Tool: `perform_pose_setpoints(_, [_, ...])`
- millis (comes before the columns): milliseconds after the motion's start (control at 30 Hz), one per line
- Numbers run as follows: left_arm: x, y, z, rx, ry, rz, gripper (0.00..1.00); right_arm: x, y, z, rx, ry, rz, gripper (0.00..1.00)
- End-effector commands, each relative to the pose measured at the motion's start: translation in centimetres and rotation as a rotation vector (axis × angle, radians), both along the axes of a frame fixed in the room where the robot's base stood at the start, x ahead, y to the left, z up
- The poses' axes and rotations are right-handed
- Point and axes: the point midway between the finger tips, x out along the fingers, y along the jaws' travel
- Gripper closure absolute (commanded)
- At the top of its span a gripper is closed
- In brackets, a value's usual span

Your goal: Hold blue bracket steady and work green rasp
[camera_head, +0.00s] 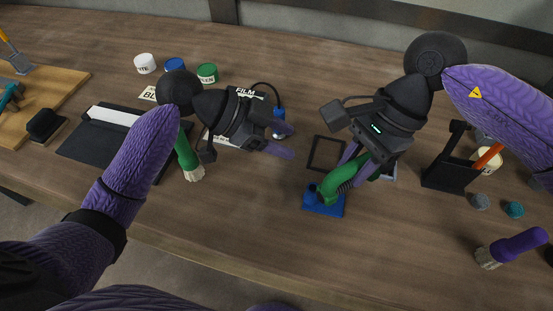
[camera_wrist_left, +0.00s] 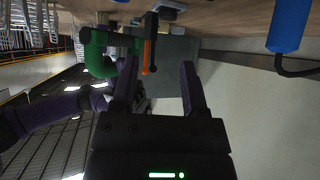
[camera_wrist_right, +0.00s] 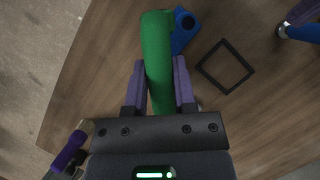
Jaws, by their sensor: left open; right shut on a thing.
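The blue bracket (camera_head: 325,208) lies flat on the bench at the centre; part of it shows beside the green rasp in the right wrist view (camera_wrist_right: 183,28). The green rasp (camera_head: 333,183) has a thick, bent green body whose lower end is over the bracket; whether they touch is unclear. My right gripper (camera_head: 362,165) is shut on the green rasp, with its purple fingers on both sides of it in the right wrist view (camera_wrist_right: 158,75). My left gripper (camera_head: 290,140) is open and empty, away from the bracket, near a blue corded tool (camera_head: 278,118).
A black square frame (camera_head: 326,153) lies behind the bracket. A black holder (camera_head: 447,172) with an orange-handled tool stands right. A green-handled brush (camera_head: 187,155) and a purple-handled brush (camera_head: 520,243) are at the sides. Paint pots (camera_head: 207,73) stand at back left. The front centre is clear.

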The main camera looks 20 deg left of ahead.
Motion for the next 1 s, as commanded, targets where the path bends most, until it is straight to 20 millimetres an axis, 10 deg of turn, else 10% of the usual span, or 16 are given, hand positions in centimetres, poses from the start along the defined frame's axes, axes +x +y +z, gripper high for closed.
perform_pose_setpoints(200, [-3.3,-0.5,-2.7,0.155,0.034,-0.245,0.43,0.0,0.0,0.0,0.000,0.000,0.000,1.00])
perform_pose_setpoints(900, [-3.2,-5.9,-8.0,0.157,0.036,-0.245,0.43,0.0,0.0,0.0,0.000,0.000,0.000,1.00])
perform_pose_setpoints(1000, [-3.2,-5.9,-8.0,0.157,0.035,-0.244,0.60,0.0,0.0,0.0,0.000,0.000,0.000,1.00])
